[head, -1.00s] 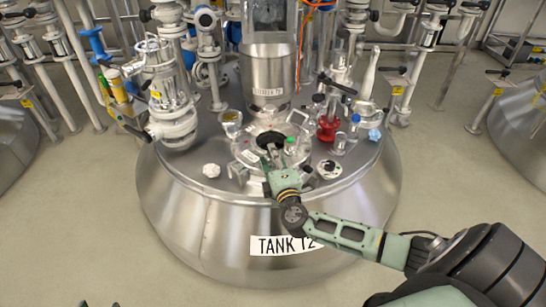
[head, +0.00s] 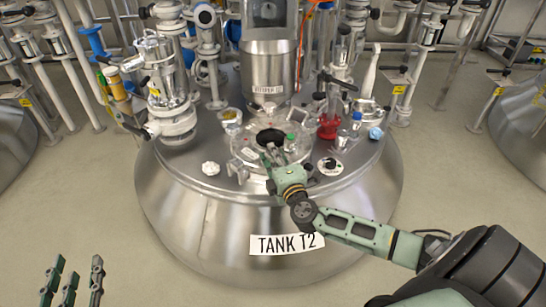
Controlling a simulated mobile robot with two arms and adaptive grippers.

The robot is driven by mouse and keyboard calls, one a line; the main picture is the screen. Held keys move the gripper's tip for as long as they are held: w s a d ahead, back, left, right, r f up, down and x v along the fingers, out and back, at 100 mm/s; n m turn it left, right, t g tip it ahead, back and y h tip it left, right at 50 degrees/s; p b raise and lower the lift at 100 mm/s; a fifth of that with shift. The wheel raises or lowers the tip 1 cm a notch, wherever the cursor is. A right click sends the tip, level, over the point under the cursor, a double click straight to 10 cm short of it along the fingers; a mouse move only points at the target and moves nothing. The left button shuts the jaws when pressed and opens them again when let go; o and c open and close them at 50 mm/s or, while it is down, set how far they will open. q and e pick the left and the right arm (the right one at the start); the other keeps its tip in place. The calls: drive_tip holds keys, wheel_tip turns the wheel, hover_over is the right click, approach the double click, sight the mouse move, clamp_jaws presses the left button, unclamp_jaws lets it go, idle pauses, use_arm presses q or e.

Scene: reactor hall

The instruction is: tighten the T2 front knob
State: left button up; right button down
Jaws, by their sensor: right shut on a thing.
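Tank T2 (head: 180,220) is a large steel vessel in the middle of the head view, with its name label on the front. A round clear hatch (head: 243,150) with a dark opening (head: 268,137) sits on its top. My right gripper (head: 273,160) reaches over the front edge of this hatch. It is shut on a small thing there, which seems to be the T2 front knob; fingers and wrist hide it. My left gripper (head: 72,280) shows only its fingers at the bottom left. They are spread and empty, clear of the tank.
A white knob (head: 210,168) stands on the tank top left of the hatch, and a black and white dial (head: 330,166) right of it. A red fitting (head: 328,127), bottles and a steel feeder (head: 268,70) crowd the back.

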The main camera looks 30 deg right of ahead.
drive_tip(key=shift+f+n+y+b, duration=0.1)
drive_tip(key=shift+n+y+b, duration=0.3)
drive_tip(key=shift+y+b, duration=0.2)
use_arm(q)
wheel_tip(320, 180, up, 7)
drive_tip(key=d+t+h, duration=0.1)
drive_tip(key=t, duration=0.3)
use_arm(e)
drive_tip(key=c, duration=1.7)
unclamp_jaws()
use_arm(q)
drive_tip(key=shift+w+r, duration=0.1)
use_arm(e)
drive_tip(key=s, duration=0.4)
drive_tip(key=s+a, duration=0.1)
drive_tip(key=s, duration=0.3)
drive_tip(key=s+a, duration=0.1)
drive_tip(key=s, duration=0.3)
